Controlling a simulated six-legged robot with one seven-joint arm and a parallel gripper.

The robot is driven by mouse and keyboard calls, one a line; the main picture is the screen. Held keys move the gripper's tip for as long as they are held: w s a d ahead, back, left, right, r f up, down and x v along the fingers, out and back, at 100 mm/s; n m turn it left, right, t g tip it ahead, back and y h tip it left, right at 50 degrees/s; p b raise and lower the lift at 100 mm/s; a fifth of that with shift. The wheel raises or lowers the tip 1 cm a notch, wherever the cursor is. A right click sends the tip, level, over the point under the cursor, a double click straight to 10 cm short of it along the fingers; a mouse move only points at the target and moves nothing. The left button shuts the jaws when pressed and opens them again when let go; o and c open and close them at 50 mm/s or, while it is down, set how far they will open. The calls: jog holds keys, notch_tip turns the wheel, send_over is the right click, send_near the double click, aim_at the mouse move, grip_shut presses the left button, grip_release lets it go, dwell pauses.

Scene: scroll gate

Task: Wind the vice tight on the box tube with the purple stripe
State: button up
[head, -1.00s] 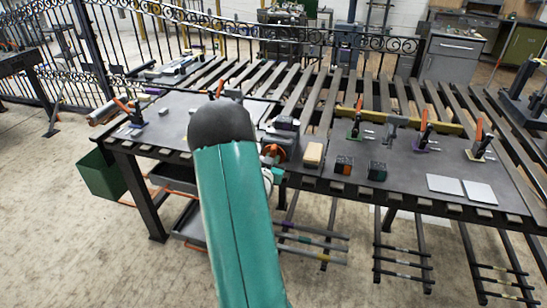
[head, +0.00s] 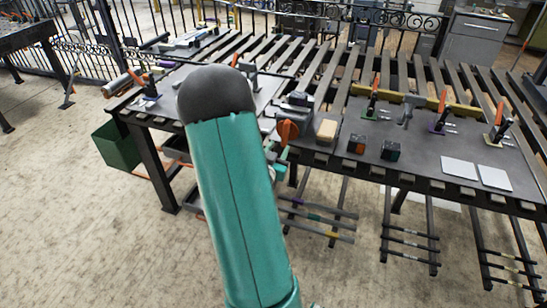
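The vice (head: 294,104) is a dark grey block on the bench's front edge, just right of my teal arm. An orange-red handwheel or handle (head: 287,131) shows at its front. My gripper (head: 277,163) is mostly hidden behind my arm; only small pale and teal parts show just below the orange part. I cannot tell whether it touches it or whether its fingers are open. Thin bars hang on a rack below the bench; one has a small purple mark (head: 297,202). I cannot make out a purple-striped tube in the vice.
A tan block (head: 326,130) and two small dark blocks (head: 357,144) (head: 390,150) stand right of the vice. Two pale plates (head: 476,174) lie farther right. Upright orange-handled clamps (head: 498,128) stand along the bench. A green bin (head: 117,146) is at left. The front floor is clear.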

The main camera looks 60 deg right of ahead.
jog(key=a, duration=0.4)
jog(key=shift+s, duration=0.3)
